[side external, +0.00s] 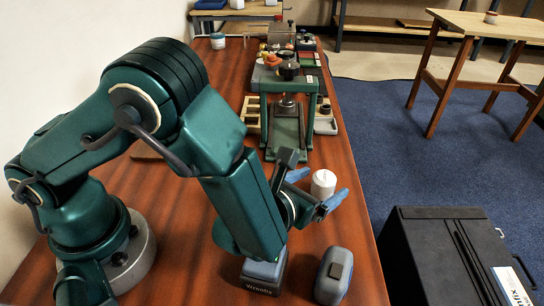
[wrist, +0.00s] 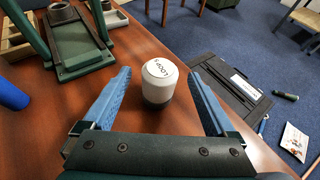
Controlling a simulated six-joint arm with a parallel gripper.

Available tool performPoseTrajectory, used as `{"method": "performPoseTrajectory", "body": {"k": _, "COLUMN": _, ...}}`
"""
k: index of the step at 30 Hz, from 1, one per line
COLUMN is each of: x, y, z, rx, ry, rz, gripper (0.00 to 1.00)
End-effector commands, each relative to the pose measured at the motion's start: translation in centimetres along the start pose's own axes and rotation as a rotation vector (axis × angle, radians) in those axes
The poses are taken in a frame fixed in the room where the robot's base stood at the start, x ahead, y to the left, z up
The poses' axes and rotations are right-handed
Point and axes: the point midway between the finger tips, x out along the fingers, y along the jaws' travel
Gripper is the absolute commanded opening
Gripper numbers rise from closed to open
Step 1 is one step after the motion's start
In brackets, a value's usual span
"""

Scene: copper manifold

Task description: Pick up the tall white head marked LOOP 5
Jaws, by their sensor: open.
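The tall white head (wrist: 160,72) stands upright on the brown table, with LOOP and a 5 lettered on its top and a dark grey lower part. It also shows in the side external view (side external: 323,183), close to the table's right edge. My gripper (wrist: 158,95) is open, with its blue fingers spread to the left and right of the head. In the wrist view there are gaps between the head and both fingers. In the side external view my gripper (side external: 318,190) is low over the table by the head, and the fingers partly hide the head's lower part.
A green press-like frame (side external: 286,120) stands behind the head, with its base plate (wrist: 75,42) at upper left in the wrist view. A grey-blue device (side external: 334,276) and a Wrenlix-labelled block (side external: 262,277) sit at the table front. A black case (side external: 455,255) lies beyond the right edge.

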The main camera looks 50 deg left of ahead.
Motion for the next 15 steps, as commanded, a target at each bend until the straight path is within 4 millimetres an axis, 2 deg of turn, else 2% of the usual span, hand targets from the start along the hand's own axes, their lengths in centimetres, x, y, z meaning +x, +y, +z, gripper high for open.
{"method": "performPoseTrajectory", "body": {"k": 9, "x": 3.5, "y": 0.1, "z": -0.1, "rx": -0.002, "ry": 0.0, "rz": 0.004, "gripper": 0.91}}
{"method": "performPoseTrajectory", "body": {"k": 15, "x": 5.0, "y": 0.1, "z": -0.1, "rx": -0.001, "ry": 0.0, "rz": 0.003, "gripper": 0.91}}
